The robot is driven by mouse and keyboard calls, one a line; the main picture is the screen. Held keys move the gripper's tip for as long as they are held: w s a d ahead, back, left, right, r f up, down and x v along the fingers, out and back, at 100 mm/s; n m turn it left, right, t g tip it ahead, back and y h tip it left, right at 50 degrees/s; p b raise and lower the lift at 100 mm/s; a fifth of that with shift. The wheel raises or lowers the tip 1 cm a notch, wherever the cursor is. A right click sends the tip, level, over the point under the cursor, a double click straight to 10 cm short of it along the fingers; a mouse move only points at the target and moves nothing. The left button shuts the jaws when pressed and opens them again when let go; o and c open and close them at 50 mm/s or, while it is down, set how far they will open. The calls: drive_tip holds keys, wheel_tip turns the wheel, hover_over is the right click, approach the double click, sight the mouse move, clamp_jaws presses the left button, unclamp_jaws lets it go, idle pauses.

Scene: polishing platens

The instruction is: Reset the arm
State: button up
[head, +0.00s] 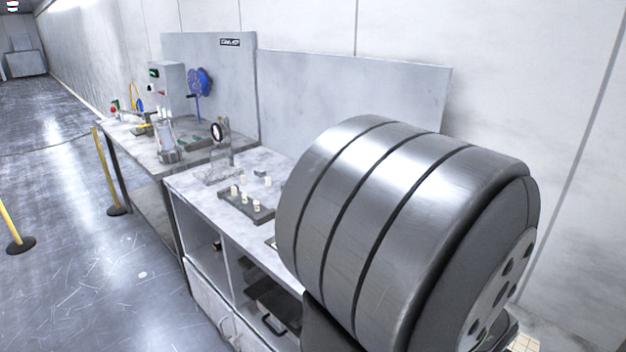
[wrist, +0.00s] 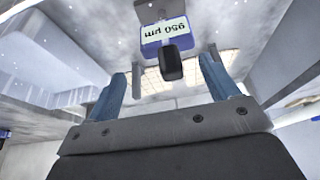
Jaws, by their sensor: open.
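My gripper (wrist: 162,66) shows in the wrist view with its two blue fingers spread wide apart. It is open, and nothing is gripped between the fingers. A blue block with a white label reading "950 µm" (wrist: 165,32), upside down in the picture, and a black end lies beyond the fingertips. It looks apart from both fingers, though the distance is hard to tell. The gripper does not show in the head view. A large grey banded part of my own arm fills the right of that view and hides part of the bench.
The bench (head: 187,181) runs along the wall. Yellow posts (head: 105,170) stand on the open floor at left.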

drive_tip(key=shift+s+d+r, duration=0.15)
drive_tip(key=shift+s+r, duration=0.35)
drive_tip(key=shift+s, duration=0.3)
